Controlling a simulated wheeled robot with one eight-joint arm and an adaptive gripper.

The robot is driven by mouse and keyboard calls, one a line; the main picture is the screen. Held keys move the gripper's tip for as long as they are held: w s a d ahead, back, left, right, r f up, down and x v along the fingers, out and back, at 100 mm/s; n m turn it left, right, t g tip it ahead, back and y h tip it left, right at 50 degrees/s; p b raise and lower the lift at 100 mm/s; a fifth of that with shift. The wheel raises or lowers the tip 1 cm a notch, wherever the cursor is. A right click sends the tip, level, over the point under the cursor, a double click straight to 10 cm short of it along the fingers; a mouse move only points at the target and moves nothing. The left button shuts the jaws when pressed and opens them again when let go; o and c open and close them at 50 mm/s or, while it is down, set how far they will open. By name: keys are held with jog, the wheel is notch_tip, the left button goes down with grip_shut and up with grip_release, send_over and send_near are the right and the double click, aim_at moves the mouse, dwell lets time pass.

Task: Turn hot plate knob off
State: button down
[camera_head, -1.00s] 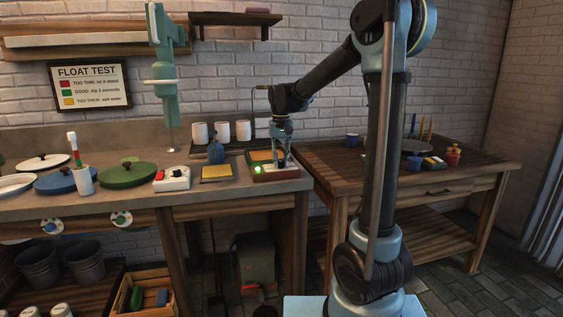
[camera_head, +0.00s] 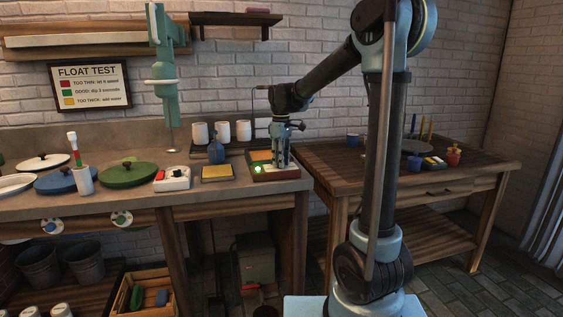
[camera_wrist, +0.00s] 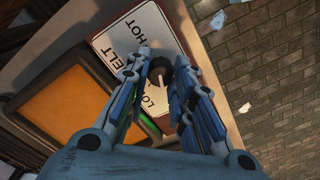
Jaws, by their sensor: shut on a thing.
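The hot plate (camera_head: 287,176) sits at the right end of the left counter, with a green light (camera_head: 258,169) lit on its front. In the wrist view its orange top (camera_wrist: 70,100) lies left of a white panel (camera_wrist: 122,42) lettered HOT, MELT and a partly hidden LO. The dark round knob (camera_wrist: 160,65) with a pale pointer is between my fingertips. My gripper (camera_wrist: 162,72) points down and is shut on the knob. In the head view my gripper (camera_head: 280,164) stands over the hot plate's front, and the knob is hidden there.
A yellow-topped block (camera_head: 217,173) and a white device with a red knob (camera_head: 173,179) stand left of the hot plate.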

jog(key=shift+w+n, duration=0.2)
jog(key=shift+n, duration=1.8)
jog(key=c, duration=1.4)
grip_release()
jog(key=shift+o, duration=0.2)
jog(key=shift+s+r, duration=0.1)
jog(key=shift+r, duration=0.05)
notch_tip(320, 180, up, 12)
jog(key=shift+f, duration=0.2)
